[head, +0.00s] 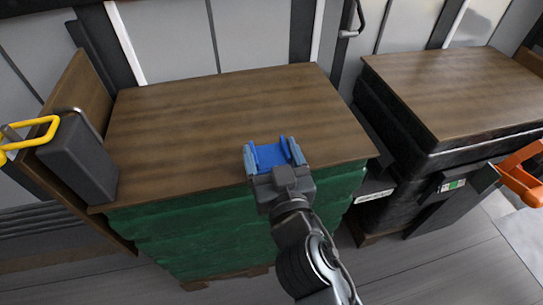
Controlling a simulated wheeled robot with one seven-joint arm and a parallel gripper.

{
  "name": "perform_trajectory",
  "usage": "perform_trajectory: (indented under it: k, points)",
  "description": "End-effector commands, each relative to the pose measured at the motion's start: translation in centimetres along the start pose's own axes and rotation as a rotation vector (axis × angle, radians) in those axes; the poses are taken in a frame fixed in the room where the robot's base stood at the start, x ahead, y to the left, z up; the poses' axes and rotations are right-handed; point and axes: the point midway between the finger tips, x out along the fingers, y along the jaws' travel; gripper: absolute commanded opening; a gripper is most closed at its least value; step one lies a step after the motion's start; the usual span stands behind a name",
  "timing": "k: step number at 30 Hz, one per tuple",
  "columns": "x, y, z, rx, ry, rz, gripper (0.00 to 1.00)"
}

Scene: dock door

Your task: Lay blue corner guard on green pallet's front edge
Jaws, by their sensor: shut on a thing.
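The blue corner guard (270,155) shows in the head view between the fingers of my gripper (274,150). My gripper is shut on it. In the picture they overlap the front edge of the wooden top on the green pallet (215,235), right of the middle of that edge. The green pallet is a green-wrapped stack with a brown wooden top. I cannot tell whether the guard touches the top or is held above it. My gripper and arm hide part of the guard and part of the green front.
A black-wrapped pallet (385,150) with a wooden top stands at the right. A dark box with a yellow handle (38,130) is at the left, by an upright board (85,90). An orange handle (520,175) is at the far right. Most of the green pallet's top is bare.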

Motion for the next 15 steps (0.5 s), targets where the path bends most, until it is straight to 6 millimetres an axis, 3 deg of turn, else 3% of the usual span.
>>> perform_trajectory:
  k: [15]
  points:
    - [0.02,0.02,0.63,0.001,0.001,0.0,0.47]
